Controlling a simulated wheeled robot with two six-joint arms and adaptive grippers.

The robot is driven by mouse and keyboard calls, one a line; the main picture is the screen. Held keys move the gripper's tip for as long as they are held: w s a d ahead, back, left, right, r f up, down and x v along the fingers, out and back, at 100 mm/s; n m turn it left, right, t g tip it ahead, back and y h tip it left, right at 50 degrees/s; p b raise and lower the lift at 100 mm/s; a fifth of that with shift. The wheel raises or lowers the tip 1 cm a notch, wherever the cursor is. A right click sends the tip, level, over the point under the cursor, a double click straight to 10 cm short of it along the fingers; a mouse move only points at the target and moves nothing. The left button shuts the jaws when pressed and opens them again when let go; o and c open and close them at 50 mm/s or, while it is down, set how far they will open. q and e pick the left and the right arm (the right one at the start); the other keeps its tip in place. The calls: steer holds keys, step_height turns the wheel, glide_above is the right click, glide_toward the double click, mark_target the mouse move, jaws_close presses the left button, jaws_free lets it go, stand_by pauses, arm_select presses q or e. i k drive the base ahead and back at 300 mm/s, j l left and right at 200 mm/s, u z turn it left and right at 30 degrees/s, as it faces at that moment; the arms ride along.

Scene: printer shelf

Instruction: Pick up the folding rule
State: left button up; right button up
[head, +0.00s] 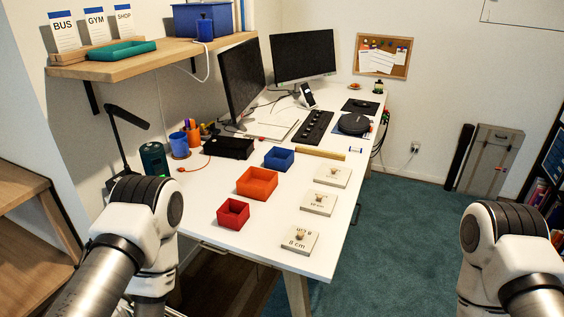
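A long tan strip, which looks like the folding rule (320,153), lies flat on the white desk. My two arms come in at the lower left and lower right corners, both well apart from the strip. Neither gripper shows in the head view.
Two monitors (303,56) stand behind. A shelf (150,62) overhangs the left.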

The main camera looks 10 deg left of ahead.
mark_target(338, 157)
steer(key=z, duration=0.9)
steer(key=i+l, duration=0.3)
steer(key=i, duration=0.15)
steer(key=i+l+z, duration=0.1)
steer(key=i+l, duration=0.2)
steer(key=i, duration=0.15)
steer(key=i+l, duration=0.25)
steer(key=i, duration=0.2)
steer(key=i+l+z, duration=0.1)
steer(key=i+l, duration=0.15)
steer(key=i, duration=0.2)
steer(key=i+j+u, duration=0.3)
steer(key=i, duration=1.15)
steer(key=i+l+u, duration=0.15)
steer(key=i+u, duration=0.15)
steer(key=i, duration=1.15)
steer(key=i+u, duration=0.1)
steer(key=u, duration=0.85)
steer(key=i+l+u, duration=0.1)
steer(key=u, duration=0.4)
steer(key=l+u, duration=0.15)
steer(key=u, duration=0.3)
steer(key=l+u, duration=0.1)
steer(key=u, duration=0.4)
steer(key=l+u, duration=0.15)
steer(key=u, duration=0.35)
steer(key=l+u, duration=0.15)
steer(key=u, duration=0.3)
